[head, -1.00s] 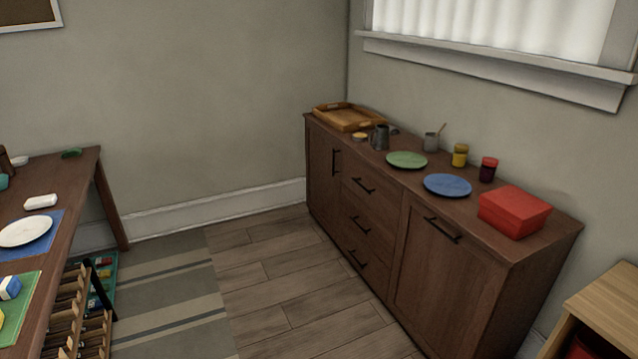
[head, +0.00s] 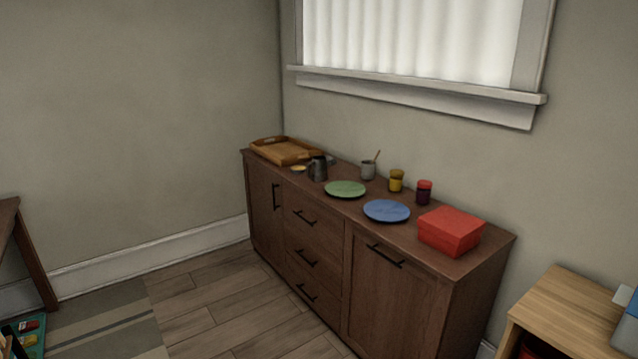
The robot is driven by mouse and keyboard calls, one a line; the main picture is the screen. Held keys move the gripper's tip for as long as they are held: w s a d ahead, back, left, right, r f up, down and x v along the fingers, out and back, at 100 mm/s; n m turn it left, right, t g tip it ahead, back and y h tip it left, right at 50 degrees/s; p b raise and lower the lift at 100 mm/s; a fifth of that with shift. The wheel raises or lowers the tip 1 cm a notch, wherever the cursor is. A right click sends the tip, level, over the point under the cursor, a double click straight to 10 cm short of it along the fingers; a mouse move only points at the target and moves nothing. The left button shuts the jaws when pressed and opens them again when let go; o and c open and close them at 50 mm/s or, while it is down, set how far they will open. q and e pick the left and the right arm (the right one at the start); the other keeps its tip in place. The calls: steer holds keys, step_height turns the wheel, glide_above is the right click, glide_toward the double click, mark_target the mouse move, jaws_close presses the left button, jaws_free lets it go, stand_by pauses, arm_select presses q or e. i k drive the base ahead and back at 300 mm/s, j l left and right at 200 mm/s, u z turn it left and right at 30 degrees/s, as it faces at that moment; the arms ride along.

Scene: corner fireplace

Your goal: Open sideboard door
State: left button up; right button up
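The dark brown sideboard (head: 330,290) stands against the right wall under the window. Its left door (head: 264,214) has a vertical black handle (head: 276,195) and is shut. Its right door (head: 388,308) has a horizontal black handle (head: 385,256) near the top and is shut. Three drawers with black handles sit between the doors, all shut. Neither of my grippers shows in the head view.
On the sideboard top are a wooden tray (head: 284,150), a dark mug (head: 318,168), a green plate (head: 345,189), a blue plate (head: 387,211), jars and a red box (head: 450,231). A light wooden cabinet (head: 570,315) stands at right. The floor (head: 215,310) before the sideboard is clear.

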mark_target(263, 189)
steer(key=i+j+z, duration=0.35)
steer(key=z, duration=0.2)
steer(key=i+j+z, duration=0.2)
steer(key=i+j, duration=0.2)
steer(key=j, duration=0.2)
steer(key=i+j+z, duration=0.1)
steer(key=j, duration=0.25)
steer(key=i+j+z, duration=0.1)
steer(key=i+j, duration=0.4)
steer(key=j, duration=0.15)
steer(key=i+j, duration=0.15)
steer(key=j, duration=0.25)
steer(key=i+j, duration=0.2)
steer(key=j, duration=0.15)
steer(key=i+j+z, duration=0.1)
steer(key=j, duration=0.25)
steer(key=i+j, duration=0.25)
steer(key=j, duration=0.15)
steer(key=i+j, duration=0.15)
steer(key=j, duration=0.2)
steer(key=i+j, duration=0.15)
steer(key=j, duration=0.25)
steer(key=i+j, duration=0.2)
steer(key=j, duration=0.15)
steer(key=z, duration=0.05)
